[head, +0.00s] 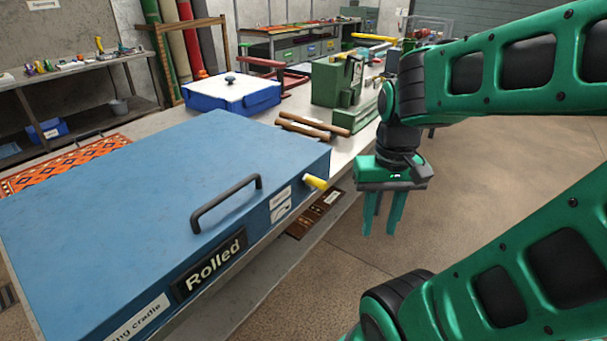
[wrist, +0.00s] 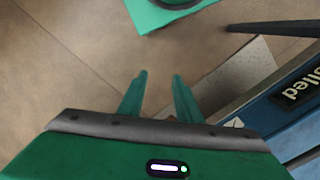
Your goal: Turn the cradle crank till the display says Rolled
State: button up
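The blue cradle (head: 130,180) fills the left and middle of the head view. Its display (head: 208,264) reads "Rolled"; the wrist view shows the end of that word on the display (wrist: 300,90) at the right. A yellow crank handle (head: 315,182) sticks out of the cradle's front face near its right end. My gripper (head: 382,212) hangs to the right of the handle, apart from it, with fingers pointing down. In the wrist view my gripper (wrist: 160,78) has its fingers spread, with nothing between them but the floor beyond.
A black bar handle (head: 226,203) stands up from the cradle's top near the front edge. A blue box with a white lid (head: 232,92), wooden rollers (head: 312,124) and a green machine (head: 338,80) stand behind on the bench. Open floor (head: 500,190) lies to the right.

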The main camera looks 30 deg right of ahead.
jog(key=shift+o, duration=0.7)
jog(key=shift+r, duration=0.1)
jog(key=n+h, duration=0.1)
jog(key=n, duration=0.9)
send_near(319, 180)
jog(key=shift+t, duration=0.3)
jog(key=f, duration=0.8)
jog(key=shift+s+d+f, duration=0.15)
jog(key=shift+d+f, duration=0.15)
jog(key=shift+f, duration=0.1)
grip_shut()
